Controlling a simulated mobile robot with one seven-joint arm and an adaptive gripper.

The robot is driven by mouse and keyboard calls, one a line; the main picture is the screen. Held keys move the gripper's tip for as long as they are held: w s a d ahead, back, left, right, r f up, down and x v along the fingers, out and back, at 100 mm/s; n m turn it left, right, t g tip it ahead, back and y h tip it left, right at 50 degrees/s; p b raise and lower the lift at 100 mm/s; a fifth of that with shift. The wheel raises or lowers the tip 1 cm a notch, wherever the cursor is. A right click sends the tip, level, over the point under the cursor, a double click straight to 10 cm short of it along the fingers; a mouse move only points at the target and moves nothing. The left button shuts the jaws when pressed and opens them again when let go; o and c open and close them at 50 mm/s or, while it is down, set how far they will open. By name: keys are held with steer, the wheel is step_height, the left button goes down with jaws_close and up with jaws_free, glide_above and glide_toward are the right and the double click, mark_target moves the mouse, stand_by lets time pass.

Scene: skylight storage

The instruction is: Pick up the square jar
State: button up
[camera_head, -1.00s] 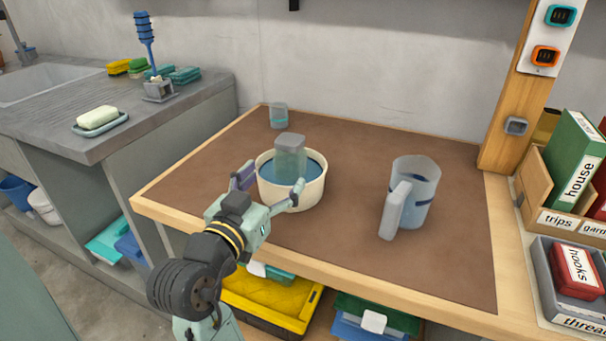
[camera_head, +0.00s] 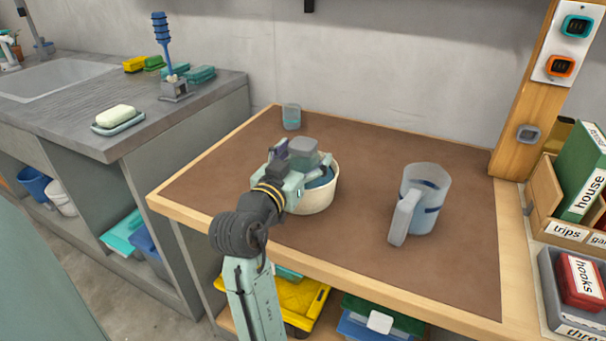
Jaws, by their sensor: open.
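The square jar (camera_head: 303,151) is translucent with a grey lid and stands in a cream round bowl (camera_head: 319,201) with a blue inside, on the brown-topped table. My gripper (camera_head: 300,161) is open and sits at the jar. One finger shows left of the jar and the other reaches toward its right side. The gripper and wrist hide the left part of the bowl and the lower part of the jar. I cannot tell whether the fingers touch the jar.
A translucent pitcher (camera_head: 427,199) with a grey handle stands to the right. A small clear cup (camera_head: 291,117) stands at the back left of the table. A wooden post (camera_head: 520,125) and boxes bound the right side. The table's middle (camera_head: 365,190) is clear.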

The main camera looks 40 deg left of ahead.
steer(key=shift+c, duration=0.3)
jaws_close()
stand_by(0.6)
